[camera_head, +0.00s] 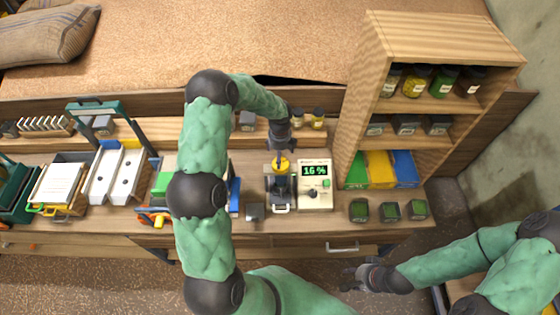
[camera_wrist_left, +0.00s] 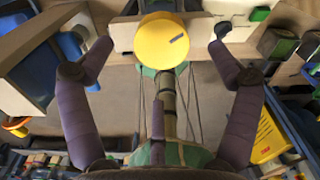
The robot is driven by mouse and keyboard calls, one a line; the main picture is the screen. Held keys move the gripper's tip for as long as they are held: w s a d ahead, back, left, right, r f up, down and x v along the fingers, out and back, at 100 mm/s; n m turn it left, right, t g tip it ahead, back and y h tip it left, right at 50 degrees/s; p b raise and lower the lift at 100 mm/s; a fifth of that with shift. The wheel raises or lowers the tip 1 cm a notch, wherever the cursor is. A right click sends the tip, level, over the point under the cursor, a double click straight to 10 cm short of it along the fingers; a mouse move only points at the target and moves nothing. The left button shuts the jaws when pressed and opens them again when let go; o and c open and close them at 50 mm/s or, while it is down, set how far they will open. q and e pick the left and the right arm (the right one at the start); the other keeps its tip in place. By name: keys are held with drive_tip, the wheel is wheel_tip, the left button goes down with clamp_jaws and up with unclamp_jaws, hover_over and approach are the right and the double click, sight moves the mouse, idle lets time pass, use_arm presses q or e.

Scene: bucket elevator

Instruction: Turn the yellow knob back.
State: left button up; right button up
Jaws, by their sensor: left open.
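The yellow knob (camera_head: 281,163) is on top of a small dark device (camera_head: 280,187) on the bench. In the left wrist view its round face (camera_wrist_left: 158,42) shows a short dark mark right of the middle. My left gripper (camera_head: 281,148) is directly above the knob, pointing down. In the wrist view its two fingers (camera_wrist_left: 160,55) are spread on either side of the knob with gaps showing, and hold nothing. My right gripper (camera_head: 358,274) hangs empty in front of the bench, at lower right; its finger opening is too small to judge.
A white meter (camera_head: 315,184) reading 16 % stands just right of the device. A wooden shelf (camera_head: 427,100) with jars and coloured bins rises farther right. Small dark boxes (camera_head: 389,210) stand before it. White trays (camera_head: 117,175) and a teal frame are left of my left arm.

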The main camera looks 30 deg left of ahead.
use_arm(q)
drive_tip(key=shift+f+p, duration=0.35)
drive_tip(key=shift+f, duration=2.45)
drive_tip(key=c, duration=1.1)
